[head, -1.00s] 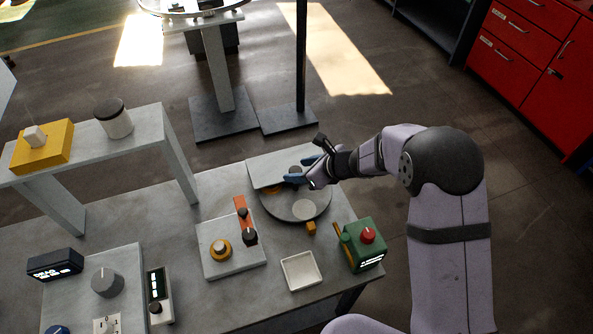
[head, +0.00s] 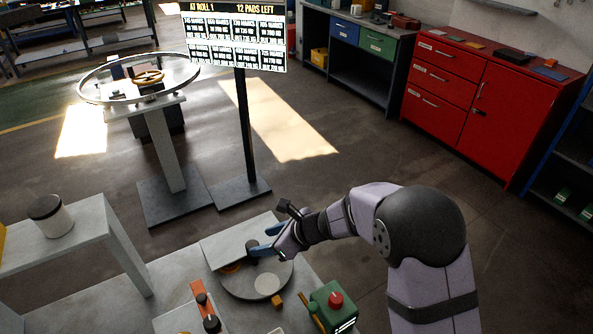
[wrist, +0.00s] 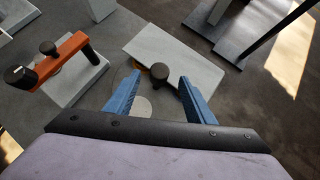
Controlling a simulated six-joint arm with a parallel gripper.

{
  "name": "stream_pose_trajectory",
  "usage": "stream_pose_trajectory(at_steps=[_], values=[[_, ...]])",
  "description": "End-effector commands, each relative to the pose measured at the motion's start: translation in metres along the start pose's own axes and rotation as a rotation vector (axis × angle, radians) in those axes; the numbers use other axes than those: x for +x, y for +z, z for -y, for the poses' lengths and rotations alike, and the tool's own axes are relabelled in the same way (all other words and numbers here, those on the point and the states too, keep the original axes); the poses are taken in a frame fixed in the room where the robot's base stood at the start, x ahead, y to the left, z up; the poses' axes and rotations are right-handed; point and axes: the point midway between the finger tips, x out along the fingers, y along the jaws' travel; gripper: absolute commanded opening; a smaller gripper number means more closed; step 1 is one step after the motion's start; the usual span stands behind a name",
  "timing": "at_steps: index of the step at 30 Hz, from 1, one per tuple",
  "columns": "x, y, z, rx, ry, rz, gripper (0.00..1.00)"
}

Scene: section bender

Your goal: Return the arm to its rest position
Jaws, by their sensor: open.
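My gripper (head: 262,245) is over the round grey turntable (head: 272,283) on the bench. In the wrist view its two blue fingers (wrist: 158,95) are spread apart with nothing held between them. A dark knob (wrist: 159,71) shows beyond the gap between the fingertips, near a pale flat plate (wrist: 178,52). The same plate shows in the head view (head: 228,248). My arm reaches in from the right, with the wrist bent toward the turntable. Whether a fingertip touches the knob cannot be told.
A green box with a red button (head: 335,300) stands right of the turntable. An orange lever (head: 199,297) is at its left. A raised grey shelf (head: 95,228) with a lidded jar (head: 50,216) stands farther left. A sign (head: 235,37) on a post and a ring-topped stand (head: 160,130) are behind.

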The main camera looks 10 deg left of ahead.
Motion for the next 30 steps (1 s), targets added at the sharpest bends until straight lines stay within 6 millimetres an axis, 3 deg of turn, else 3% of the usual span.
stream_pose_trajectory(at_steps=[5,8,17,20,30], values=[[-0.016,-0.011,0.008,-0.104,-0.001,-0.012,0.49],[-0.039,-0.029,0.017,-0.26,0.005,-0.034,0.49],[-0.135,-0.119,0.025,-0.89,0.103,-0.164,0.49],[-0.163,-0.147,0.017,-1.061,0.164,-0.208,0.49],[-0.244,-0.212,-0.053,-1.462,0.465,-0.416,0.49]])
